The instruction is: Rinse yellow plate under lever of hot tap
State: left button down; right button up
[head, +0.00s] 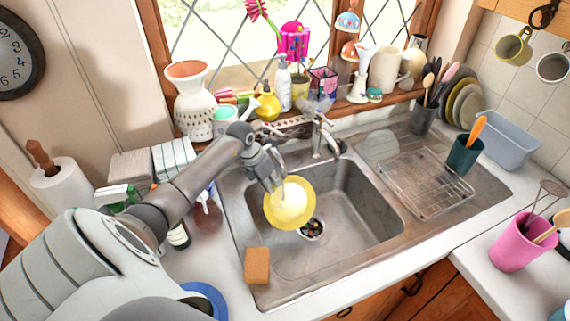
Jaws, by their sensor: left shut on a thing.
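The yellow plate (270,211) is a round disc with a pale centre, held over the left part of the steel sink basin (350,228). My left gripper (274,186) is shut on the plate at its upper left edge. The tap (318,135) stands at the back of the sink, to the right of and behind the plate. Its spout and lever are small here, and I cannot tell whether water runs. The plate is apart from the tap. My right gripper is not in view.
An orange-brown sponge (257,266) lies at the sink's front left rim. A wire rack (425,182) is on the drainboard at right. A dark green cup (464,154) and a pink cup (518,245) stand further right. The windowsill behind is crowded.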

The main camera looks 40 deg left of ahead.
aim_at(267, 210)
pick_arm(q)
jog(key=shift+s+d+r+p, duration=0.15)
jog(key=shift+s+d+p, duration=0.05)
jog(key=shift+s+p, duration=0.35)
jog(key=shift+s+d+p, duration=0.3)
jog(key=shift+s+p, duration=0.15)
jog(key=shift+s, duration=0.15)
jog(key=shift+s+d+p, duration=0.25)
jog(key=shift+s+p, duration=0.15)
jog(key=shift+s, duration=0.25)
jog(key=shift+s+d+p, duration=0.3)
jog(key=shift+s+p, duration=0.15)
jog(key=shift+s, duration=0.15)
jog(key=shift+s+d+f+p, duration=0.15)
jog(key=shift+s+d+p, duration=0.2)
jog(key=shift+s, duration=0.25)
jog(key=shift+s+d+f+p, duration=0.15)
jog(key=shift+s+d+p, duration=0.15)
jog(key=shift+s, duration=0.3)
